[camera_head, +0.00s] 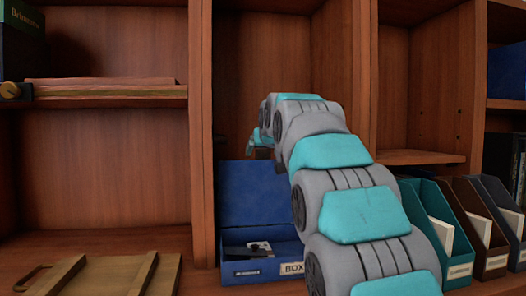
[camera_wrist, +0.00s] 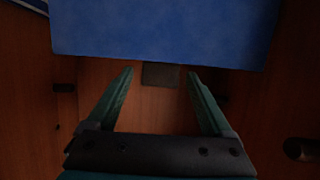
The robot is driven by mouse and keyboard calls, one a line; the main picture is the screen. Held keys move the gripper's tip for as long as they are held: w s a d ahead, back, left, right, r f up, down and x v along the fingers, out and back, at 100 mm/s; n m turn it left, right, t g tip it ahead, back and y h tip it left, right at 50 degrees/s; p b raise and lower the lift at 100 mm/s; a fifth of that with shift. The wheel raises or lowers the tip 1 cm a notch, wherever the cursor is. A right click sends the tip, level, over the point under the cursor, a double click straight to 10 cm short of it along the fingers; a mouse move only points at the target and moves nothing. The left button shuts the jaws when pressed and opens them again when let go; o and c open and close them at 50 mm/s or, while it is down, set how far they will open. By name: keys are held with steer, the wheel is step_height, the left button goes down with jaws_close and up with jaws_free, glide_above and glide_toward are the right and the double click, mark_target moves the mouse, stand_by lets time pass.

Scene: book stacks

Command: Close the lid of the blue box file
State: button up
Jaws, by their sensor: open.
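The blue box file (camera_head: 285,258) stands on the shelf in the middle bay of the head view. Its lid (camera_head: 246,194) is raised and stands up at the back, so the inside shows. A dark item with a pale patch lies inside the box. My arm hides the right part of the box and lid. My gripper (camera_head: 260,142) is just above the lid's top edge, small and partly hidden. In the wrist view my gripper (camera_wrist: 160,76) is open and empty, its fingers pointing toward a blue panel (camera_wrist: 160,32), which looks like the lid. I cannot tell whether they touch.
Upright dividers (camera_head: 203,130) bound the bay on both sides. A teal magazine file (camera_head: 432,215) and a brown one (camera_head: 478,225) stand to the right of my arm. A wooden board (camera_head: 105,275) lies in the left bay. The space above the lid is open.

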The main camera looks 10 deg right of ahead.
steer(key=shift+w+f, duration=0.25)
steer(key=shift+w, duration=0.3)
steer(key=shift+c, duration=0.3)
jaws_close()
stand_by(0.3)
